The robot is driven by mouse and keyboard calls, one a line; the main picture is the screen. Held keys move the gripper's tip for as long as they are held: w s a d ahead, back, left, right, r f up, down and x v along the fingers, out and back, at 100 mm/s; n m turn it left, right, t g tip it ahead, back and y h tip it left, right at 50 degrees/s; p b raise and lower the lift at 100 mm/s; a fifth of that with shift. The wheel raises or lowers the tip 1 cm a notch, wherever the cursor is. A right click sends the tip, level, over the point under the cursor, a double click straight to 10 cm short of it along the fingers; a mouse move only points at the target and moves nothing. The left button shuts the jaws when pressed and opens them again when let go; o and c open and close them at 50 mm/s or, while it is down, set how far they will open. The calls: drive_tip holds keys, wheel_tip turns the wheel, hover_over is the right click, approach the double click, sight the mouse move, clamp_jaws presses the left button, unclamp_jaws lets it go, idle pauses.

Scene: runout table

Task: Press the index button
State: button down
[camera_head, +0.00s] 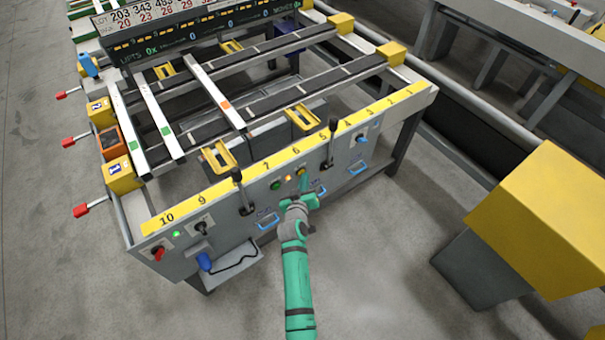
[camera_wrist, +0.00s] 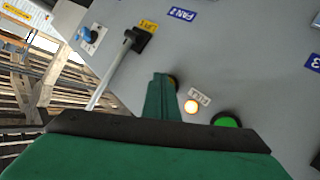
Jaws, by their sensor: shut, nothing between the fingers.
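Which one is the index button I cannot read from the labels.
Black levers stand on both sides, one at the left (camera_head: 239,188) and one at the right (camera_head: 331,140). Blue handles (camera_head: 268,222) stick out below. The runout table's numbered yellow strip (camera_head: 233,186) runs along the panel's top edge. A yellow block (camera_head: 545,225) stands at the right.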

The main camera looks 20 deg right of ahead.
idle(0.6)
drive_tip(key=shift+s+d, duration=0.2)
drive_tip(key=shift+s, duration=0.55)
drive_tip(key=shift+s+d, duration=0.3)
drive_tip(key=shift+s, duration=0.5)
drive_tip(key=shift+s+d, duration=0.3)
drive_tip(key=shift+s, duration=0.5)
drive_tip(key=shift+s+d, duration=0.3)
drive_tip(key=shift+s, duration=0.5)
drive_tip(key=s+a+t+y, duration=0.1)
drive_tip(key=s+a+y, duration=0.1)
drive_tip(key=s+a, duration=0.7)
drive_tip(key=s+a+y, duration=0.1)
drive_tip(key=s+a, duration=0.4)
drive_tip(key=s, duration=0.9)
drive_tip(key=s+a+r+y, duration=0.1)
drive_tip(key=s+a+r, duration=0.1)
drive_tip(key=s+r, duration=0.6)
drive_tip(key=s+a+r+t+y, duration=0.1)
drive_tip(key=s+a+r, duration=0.2)
drive_tip(key=s+r, duration=0.5)
drive_tip(key=s, duration=0.3)
drive_tip(key=shift+s+m+y, duration=0.4)
